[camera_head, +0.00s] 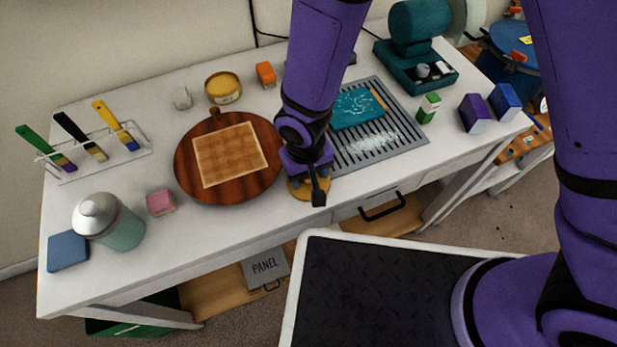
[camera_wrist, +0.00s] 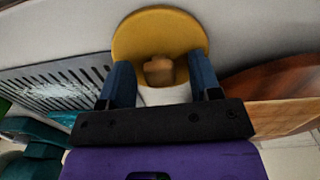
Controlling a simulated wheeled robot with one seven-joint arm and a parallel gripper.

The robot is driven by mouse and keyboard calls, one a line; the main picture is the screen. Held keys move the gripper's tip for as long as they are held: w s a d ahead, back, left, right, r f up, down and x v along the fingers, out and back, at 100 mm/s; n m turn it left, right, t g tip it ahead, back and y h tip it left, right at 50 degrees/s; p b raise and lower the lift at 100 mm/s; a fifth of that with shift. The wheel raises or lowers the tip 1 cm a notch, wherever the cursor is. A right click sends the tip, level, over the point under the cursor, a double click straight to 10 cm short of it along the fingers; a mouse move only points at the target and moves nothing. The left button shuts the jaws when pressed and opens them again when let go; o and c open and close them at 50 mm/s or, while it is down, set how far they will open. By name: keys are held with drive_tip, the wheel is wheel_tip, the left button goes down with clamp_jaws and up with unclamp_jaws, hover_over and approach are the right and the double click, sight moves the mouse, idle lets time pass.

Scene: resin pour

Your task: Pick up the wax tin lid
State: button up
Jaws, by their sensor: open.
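The wax tin lid is a round yellow disc (camera_wrist: 126,42) with a small tan knob (camera_wrist: 159,70) in its middle. In the head view its yellow edge (camera_head: 296,190) shows under my gripper (camera_head: 310,183), at the front of the table between the round wooden board and the slatted rack. In the wrist view my gripper (camera_wrist: 160,85) is open, with one dark finger on each side of the knob and a gap to it on both sides. The open wax tin (camera_head: 223,88) stands at the back of the table. My wrist hides most of the lid in the head view.
The wooden board (camera_head: 189,184) with a tan panel lies close left of the lid. The slatted rack (camera_head: 403,143) with a teal block is close right. A pink block (camera_head: 161,202) and a teal jar (camera_head: 122,231) stand further left. The front table edge is near the lid.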

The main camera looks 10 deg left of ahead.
drive_tip(key=shift+f, duration=0.15)
drive_tip(key=c, duration=1)
